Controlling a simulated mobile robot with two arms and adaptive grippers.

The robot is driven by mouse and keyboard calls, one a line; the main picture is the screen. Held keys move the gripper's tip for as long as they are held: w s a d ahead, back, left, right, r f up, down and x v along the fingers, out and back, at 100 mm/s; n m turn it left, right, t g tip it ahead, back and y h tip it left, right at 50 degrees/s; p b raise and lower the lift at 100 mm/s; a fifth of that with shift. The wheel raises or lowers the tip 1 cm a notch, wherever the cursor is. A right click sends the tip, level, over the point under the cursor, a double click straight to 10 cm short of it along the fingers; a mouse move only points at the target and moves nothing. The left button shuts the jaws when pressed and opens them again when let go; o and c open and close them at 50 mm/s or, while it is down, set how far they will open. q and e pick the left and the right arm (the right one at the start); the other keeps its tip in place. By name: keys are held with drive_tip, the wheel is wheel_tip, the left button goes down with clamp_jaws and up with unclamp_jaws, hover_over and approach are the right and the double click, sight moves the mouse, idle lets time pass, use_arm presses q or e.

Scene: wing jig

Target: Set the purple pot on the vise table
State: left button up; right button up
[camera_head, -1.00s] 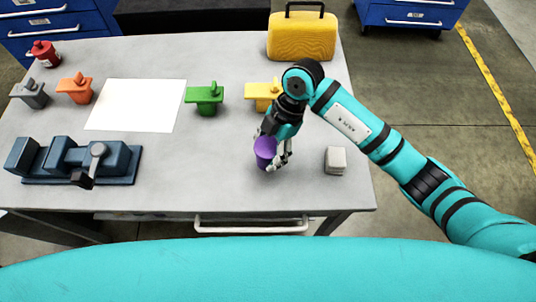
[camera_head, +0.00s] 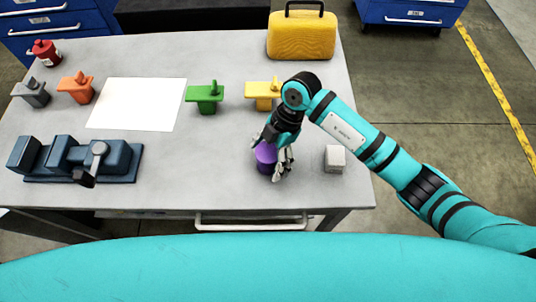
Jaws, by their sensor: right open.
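The purple pot (camera_head: 265,157) stands upright on the grey vise table (camera_head: 190,180), near its front edge and right of the middle. My right gripper (camera_head: 276,166) is at the pot, pointing down, with its fingers spread on either side of it. The gripper is open; whether a finger touches the pot cannot be told. Part of the pot is hidden behind the fingers. The dark blue vise (camera_head: 70,158) is on the left of the same table. My left gripper is not in view.
A pale block (camera_head: 334,158) sits right of the pot. Green (camera_head: 205,95), yellow (camera_head: 263,93), orange (camera_head: 76,88) and grey (camera_head: 33,92) parts, a red item (camera_head: 46,53), a white sheet (camera_head: 135,104) and a yellow case (camera_head: 301,37) are on the table. The space between vise and pot is clear.

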drive_tip(key=b+v, duration=0.1)
drive_tip(key=v, duration=1.1)
drive_tip(key=shift+r, duration=0.1)
